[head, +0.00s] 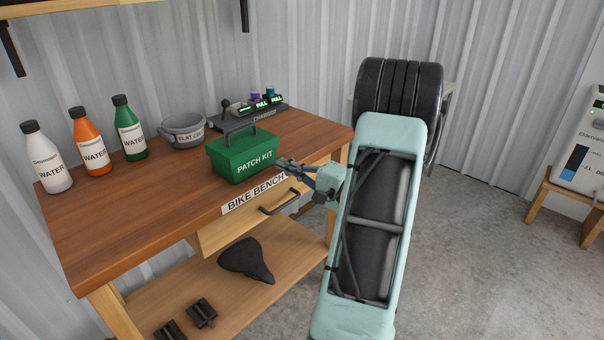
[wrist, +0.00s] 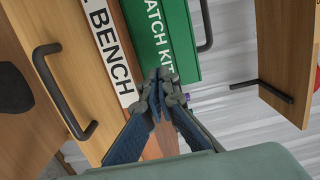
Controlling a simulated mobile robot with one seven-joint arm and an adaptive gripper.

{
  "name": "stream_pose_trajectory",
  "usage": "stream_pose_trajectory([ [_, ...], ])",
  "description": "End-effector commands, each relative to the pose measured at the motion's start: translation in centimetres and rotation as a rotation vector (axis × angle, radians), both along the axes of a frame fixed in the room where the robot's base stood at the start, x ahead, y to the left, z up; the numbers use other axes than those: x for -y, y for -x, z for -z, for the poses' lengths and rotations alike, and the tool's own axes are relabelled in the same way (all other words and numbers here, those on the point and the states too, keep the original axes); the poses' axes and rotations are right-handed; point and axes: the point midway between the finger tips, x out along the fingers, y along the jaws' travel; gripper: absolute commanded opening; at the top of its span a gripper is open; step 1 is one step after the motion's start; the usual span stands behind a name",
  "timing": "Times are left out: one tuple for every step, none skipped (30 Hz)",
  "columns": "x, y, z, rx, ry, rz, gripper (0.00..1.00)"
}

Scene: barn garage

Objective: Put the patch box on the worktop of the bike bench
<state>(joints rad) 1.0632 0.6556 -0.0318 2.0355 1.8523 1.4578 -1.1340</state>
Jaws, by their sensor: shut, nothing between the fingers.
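The patch box (head: 242,158) is a green box labelled PATCH KIT with a dark carrying handle on top. It stands upright on the brown worktop (head: 160,209) of the bike bench, near the front edge. It also shows in the wrist view (wrist: 170,40). My gripper (head: 277,162) is shut and empty, at the right side of the box by the bench's front edge. In the wrist view my gripper's fingertips (wrist: 161,75) meet just in front of the box's lower edge. I cannot tell whether they touch the box.
Behind the box are a charger (head: 258,119) and a grey bowl (head: 184,131). White, orange and green bottles (head: 130,133) stand at the worktop's left. A drawer handle (head: 280,203) juts from the bench front. The worktop's front left is clear. A saddle (head: 246,260) lies on the lower shelf.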

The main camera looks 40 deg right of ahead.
Motion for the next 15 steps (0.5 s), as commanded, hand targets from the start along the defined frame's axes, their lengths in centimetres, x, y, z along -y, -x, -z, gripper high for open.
stream_pose_trajectory([
  [-0.6, -0.8, 0.0, 0.0, -0.002, -0.004, 0.0],
  [-1.1, -1.0, 0.0, 0.0, -0.001, -0.002, 0.0],
  [-1.6, -1.3, 0.0, 0.0, -0.001, -0.002, 0.0],
  [-1.9, -1.5, 0.0, 0.0, -0.002, -0.002, 0.0],
  [-2.2, -1.7, 0.0, 0.001, -0.002, -0.002, 0.0],
  [-2.5, -2.0, 0.0, 0.001, -0.001, -0.002, 0.0],
  [-2.7, -2.1, 0.0, 0.0, -0.001, -0.001, 0.0],
  [-2.9, -2.2, 0.0, 0.0, -0.001, -0.001, 0.0],
  [-3.1, -2.3, 0.0, -0.001, -0.001, 0.0, 0.0],
  [-3.2, -2.4, 0.0, -0.001, -0.001, 0.0, 0.0],
  [-3.2, -2.4, 0.0, -0.001, -0.001, 0.001, 0.0],
  [-3.3, -2.5, 0.0, -0.001, -0.001, 0.001, 0.0],
  [-3.3, -2.5, 0.0, -0.001, -0.001, 0.001, 0.0],
  [-3.3, -2.5, 0.0, -0.001, -0.001, 0.001, 0.0],
  [-3.3, -2.5, 0.0, -0.001, -0.001, 0.001, 0.0],
])
